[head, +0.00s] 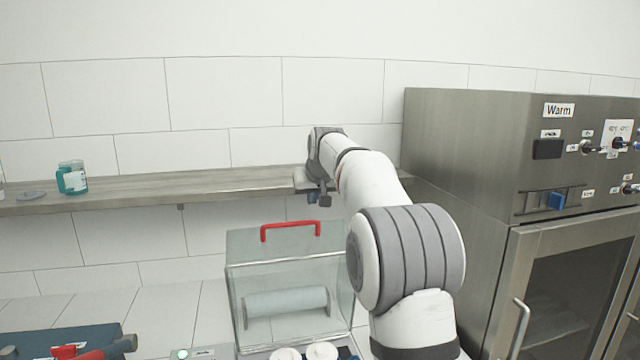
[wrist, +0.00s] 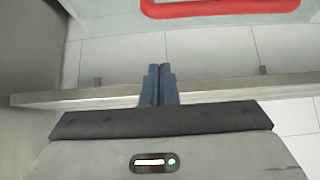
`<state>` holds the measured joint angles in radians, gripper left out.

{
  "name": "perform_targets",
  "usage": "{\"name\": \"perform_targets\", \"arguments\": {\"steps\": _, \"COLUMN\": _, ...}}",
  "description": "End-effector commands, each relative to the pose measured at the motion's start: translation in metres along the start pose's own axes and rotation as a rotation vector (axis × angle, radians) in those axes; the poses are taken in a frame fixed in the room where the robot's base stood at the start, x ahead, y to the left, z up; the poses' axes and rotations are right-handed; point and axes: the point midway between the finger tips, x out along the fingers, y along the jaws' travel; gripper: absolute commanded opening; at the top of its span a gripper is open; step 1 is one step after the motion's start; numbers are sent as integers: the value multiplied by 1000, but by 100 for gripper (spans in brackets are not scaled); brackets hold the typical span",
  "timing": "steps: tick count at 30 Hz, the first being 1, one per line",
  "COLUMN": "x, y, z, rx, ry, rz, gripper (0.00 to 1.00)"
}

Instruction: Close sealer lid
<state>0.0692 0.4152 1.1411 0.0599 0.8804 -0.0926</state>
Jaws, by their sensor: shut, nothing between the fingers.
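The sealer's clear box-shaped lid (head: 240,290) stands at the lower middle of the head view. A red handle (head: 290,226) is on its upper part, and a pale roll shows through the clear walls. I cannot tell how far the lid is open, as its lower edge is partly cut off. My gripper (head: 313,200) is above and behind the red handle, near the shelf, and not touching the handle. In the wrist view, the blue fingers (wrist: 159,75) are together and empty. The red handle (wrist: 225,6) shows at the top of that view, apart from the fingers.
A steel "Warm" cabinet (head: 455,150) stands at the right. A blue item with red parts (head: 65,345) lies lower left.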

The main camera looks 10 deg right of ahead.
Motion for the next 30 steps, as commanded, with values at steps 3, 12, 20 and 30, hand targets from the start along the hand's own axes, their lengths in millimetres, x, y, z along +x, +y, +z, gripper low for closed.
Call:
{"name": "perform_targets", "arguments": {"steps": 3, "x": 26, "y": 0, "z": -1, "rx": 0, "ry": -4, "rz": 0, "gripper": 0}}
{"name": "perform_targets", "arguments": {"steps": 12, "x": 11, "y": 0, "z": 30, "rx": 1, "ry": 0, "rz": 0, "gripper": 0}}
{"name": "perform_targets", "arguments": {"steps": 20, "x": 9, "y": 1, "z": 38, "rx": 1, "ry": 0, "rz": 0, "gripper": 0}}
{"name": "perform_targets", "arguments": {"steps": 30, "x": 9, "y": 5, "z": 39, "rx": 3, "ry": 2, "rz": 1, "gripper": 0}}
